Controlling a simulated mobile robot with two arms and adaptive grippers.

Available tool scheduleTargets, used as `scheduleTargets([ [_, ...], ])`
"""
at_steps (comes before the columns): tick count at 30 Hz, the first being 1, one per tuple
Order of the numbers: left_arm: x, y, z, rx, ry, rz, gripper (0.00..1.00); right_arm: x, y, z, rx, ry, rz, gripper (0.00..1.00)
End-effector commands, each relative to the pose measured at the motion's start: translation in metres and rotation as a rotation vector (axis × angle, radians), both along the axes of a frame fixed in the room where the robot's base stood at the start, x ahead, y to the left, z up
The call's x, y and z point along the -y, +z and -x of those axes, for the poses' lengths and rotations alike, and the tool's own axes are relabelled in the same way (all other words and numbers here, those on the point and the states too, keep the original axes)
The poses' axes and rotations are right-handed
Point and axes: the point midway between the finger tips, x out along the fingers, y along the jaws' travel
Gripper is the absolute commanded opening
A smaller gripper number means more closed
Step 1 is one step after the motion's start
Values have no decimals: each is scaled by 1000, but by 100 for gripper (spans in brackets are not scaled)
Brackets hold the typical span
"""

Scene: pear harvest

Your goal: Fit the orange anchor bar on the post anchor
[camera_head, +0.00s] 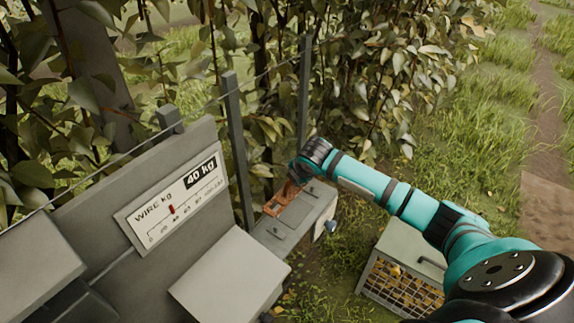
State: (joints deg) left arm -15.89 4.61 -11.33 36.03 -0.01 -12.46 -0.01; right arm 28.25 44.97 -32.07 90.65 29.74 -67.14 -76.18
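The orange anchor bar (280,202) shows above the top of a grey box, in the middle of the head view. It looks like a small frame-like piece, slanting up to the right. My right gripper (297,178) is at the bar's upper right end, pointing down. Its fingers are small and dark there, so I cannot tell whether they are closed on the bar. I cannot tell whether the bar rests on the box. Grey posts (237,140) stand behind the box; I cannot make out which part is the post anchor. My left gripper is out of view.
A grey panel with a wire gauge (172,205) marked 40 kg stands at left. A grey block (230,272) juts out before it. The grey box (300,222) has a blue knob (331,226). A crate (415,246) of yellowish fruit sits on the grass. A wire and leafy trees lie behind.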

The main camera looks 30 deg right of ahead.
Motion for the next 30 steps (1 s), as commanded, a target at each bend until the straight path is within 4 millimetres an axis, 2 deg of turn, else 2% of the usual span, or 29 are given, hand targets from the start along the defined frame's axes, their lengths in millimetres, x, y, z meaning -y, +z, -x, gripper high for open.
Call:
scheduleTargets([
  [2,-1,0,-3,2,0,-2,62,0,-1,0,-1,1,1,0],
  [5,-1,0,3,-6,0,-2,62,-1,-3,0,-1,1,1,0],
  [12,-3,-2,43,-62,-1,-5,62,-1,-14,0,0,0,0,0],
  [15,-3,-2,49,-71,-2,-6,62,-1,-21,0,-2,-1,0,0],
  [19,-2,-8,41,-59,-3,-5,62,-1,-32,0,0,0,0,0],
  [25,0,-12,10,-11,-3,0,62,-1,-46,1,-1,0,0,0],
  [30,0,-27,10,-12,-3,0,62,-1,-58,1,0,0,0,0],
])
